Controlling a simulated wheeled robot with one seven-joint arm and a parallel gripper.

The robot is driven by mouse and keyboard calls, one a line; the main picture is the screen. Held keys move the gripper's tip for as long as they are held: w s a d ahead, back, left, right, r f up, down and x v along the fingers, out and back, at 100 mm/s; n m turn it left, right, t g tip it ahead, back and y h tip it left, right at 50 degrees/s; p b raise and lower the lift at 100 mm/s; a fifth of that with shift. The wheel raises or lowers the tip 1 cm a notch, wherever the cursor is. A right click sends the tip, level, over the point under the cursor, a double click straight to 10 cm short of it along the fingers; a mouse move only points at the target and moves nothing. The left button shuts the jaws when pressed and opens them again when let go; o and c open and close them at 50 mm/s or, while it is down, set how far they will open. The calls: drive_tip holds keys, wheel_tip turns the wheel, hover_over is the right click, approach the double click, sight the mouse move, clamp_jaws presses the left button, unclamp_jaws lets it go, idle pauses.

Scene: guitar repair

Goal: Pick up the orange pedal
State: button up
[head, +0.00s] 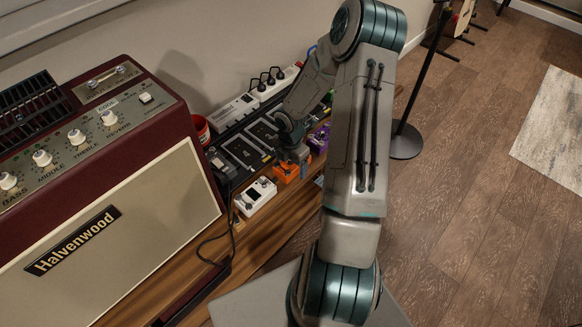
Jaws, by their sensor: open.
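The orange pedal (286,173) sits near the front edge of the wooden bench, between a white pedal and a purple pedal. My gripper (296,157) is directly above it, reaching down from my arm. The gripper is open, and its fingers are small and partly merged with the dark board behind. The top of the orange pedal is partly hidden by the gripper. I cannot tell whether the fingers touch it.
The white pedal (256,195) is just left of the orange one, and the purple pedal (320,138) just right. A dark pedalboard (240,152) lies behind. A large maroon amplifier (130,190) stands at left. A black stand (405,140) is on the floor.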

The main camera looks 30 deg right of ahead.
drive_tip(key=c, duration=1.3)
drive_tip(key=shift+r, duration=0.15)
